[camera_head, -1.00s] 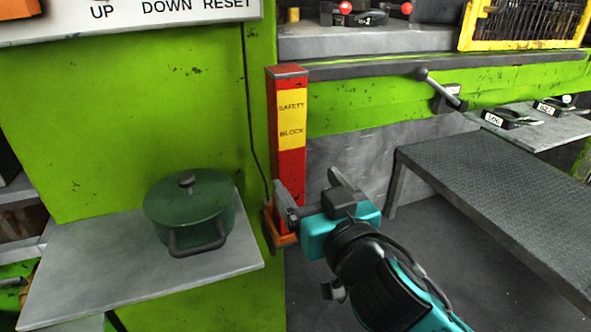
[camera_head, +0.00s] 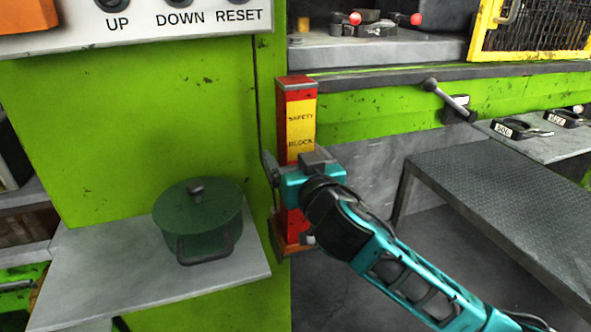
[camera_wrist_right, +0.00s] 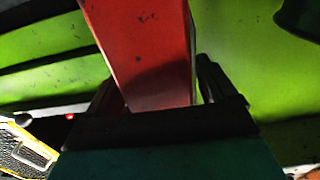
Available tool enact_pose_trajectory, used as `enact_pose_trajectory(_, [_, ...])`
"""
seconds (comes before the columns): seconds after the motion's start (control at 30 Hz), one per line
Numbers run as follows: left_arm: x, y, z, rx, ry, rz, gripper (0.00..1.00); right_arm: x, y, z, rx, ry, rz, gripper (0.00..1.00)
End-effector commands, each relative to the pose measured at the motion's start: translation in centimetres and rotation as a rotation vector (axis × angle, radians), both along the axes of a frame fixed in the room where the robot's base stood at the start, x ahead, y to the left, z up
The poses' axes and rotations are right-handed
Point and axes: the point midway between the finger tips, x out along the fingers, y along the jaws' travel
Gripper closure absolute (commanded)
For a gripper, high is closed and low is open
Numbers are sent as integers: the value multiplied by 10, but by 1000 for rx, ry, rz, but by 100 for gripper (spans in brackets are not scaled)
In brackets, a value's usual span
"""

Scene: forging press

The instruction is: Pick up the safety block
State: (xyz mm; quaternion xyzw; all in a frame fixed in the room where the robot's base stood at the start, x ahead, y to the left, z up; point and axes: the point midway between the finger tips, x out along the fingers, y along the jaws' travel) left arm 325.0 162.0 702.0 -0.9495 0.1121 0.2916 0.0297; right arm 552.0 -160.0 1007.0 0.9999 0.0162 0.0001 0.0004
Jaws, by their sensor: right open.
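The safety block (camera_head: 301,119) is a tall red post with a yellow label. It stands upright in a small orange-brown holder (camera_head: 291,250) at the corner of the green press. My right gripper (camera_head: 290,163) is at the block's middle, its open fingers on either side of it. The gripper and forearm hide part of the block's middle. In the right wrist view the red block (camera_wrist_right: 145,50) rises between the two dark fingers (camera_wrist_right: 160,92), with a gap visible beside the right finger. My left gripper is not in view.
A green lidded pot (camera_head: 199,220) stands on a grey shelf (camera_head: 100,270) left of the block. A black cable (camera_head: 258,100) hangs close to the block. A dark treadplate bench (camera_head: 500,200) is at the right, and a lever (camera_head: 447,98) sticks out above it.

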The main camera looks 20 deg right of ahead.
Motion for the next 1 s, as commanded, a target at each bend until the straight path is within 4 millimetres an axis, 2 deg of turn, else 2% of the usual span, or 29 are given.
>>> enact_pose_trajectory(0.13, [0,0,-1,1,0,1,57,10,1,0,0,1,0,15])
enact_pose_trajectory(0.37, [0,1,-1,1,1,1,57,11,1,0,1,1,0,15])
enact_pose_trajectory(1.0, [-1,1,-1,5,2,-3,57,11,0,-1,1,1,0,76])
